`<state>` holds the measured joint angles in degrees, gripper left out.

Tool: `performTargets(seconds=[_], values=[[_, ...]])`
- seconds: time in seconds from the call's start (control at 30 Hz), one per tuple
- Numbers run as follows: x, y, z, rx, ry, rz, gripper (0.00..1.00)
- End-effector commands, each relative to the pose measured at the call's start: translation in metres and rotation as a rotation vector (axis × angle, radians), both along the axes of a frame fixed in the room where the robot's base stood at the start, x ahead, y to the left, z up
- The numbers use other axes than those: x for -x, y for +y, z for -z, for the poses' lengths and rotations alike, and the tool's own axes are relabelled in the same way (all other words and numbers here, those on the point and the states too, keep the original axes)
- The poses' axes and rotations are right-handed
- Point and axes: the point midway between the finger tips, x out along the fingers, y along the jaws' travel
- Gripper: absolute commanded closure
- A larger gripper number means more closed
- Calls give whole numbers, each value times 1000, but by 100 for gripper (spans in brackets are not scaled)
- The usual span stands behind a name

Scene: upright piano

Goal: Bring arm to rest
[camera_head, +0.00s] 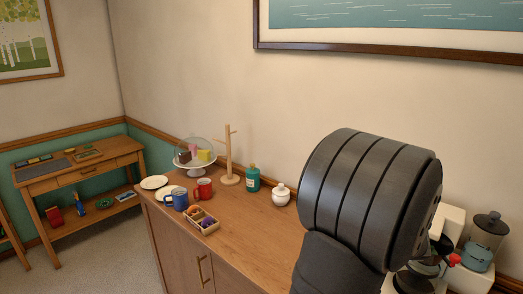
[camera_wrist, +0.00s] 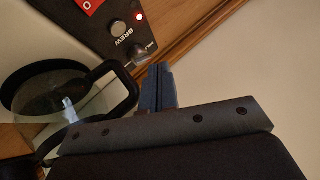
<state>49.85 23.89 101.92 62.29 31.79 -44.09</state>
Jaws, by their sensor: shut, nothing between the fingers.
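My arm (camera_head: 365,200) fills the right-centre of the head view as a large dark grey ribbed link. It hides much of what is behind it, and I cannot make out my gripper clearly there. In the wrist view my gripper (camera_wrist: 158,88) shows its two blue-grey fingers pressed together with nothing between them. The fingers are close in the picture to the black handle of a glass carafe (camera_wrist: 50,100); I cannot tell whether they touch it. A dark panel (camera_wrist: 122,30) with a BREW button and a lit red lamp is just above.
The wooden cabinet (camera_head: 245,238) carries a red mug (camera_head: 203,190), a blue mug (camera_head: 178,200), a divided box (camera_head: 203,221), a mug tree (camera_head: 229,160), a teal bottle (camera_head: 252,178) and a white jar (camera_head: 281,195). A blender (camera_head: 480,245) stands at the far right.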

Motion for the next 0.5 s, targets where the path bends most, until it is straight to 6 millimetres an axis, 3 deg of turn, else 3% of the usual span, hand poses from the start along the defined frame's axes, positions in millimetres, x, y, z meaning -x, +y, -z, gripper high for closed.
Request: performTargets(seconds=[0.2,0.5], values=[[0,0,-26,2,0,-1,100],[0,0,-32,0,1,0,100]])
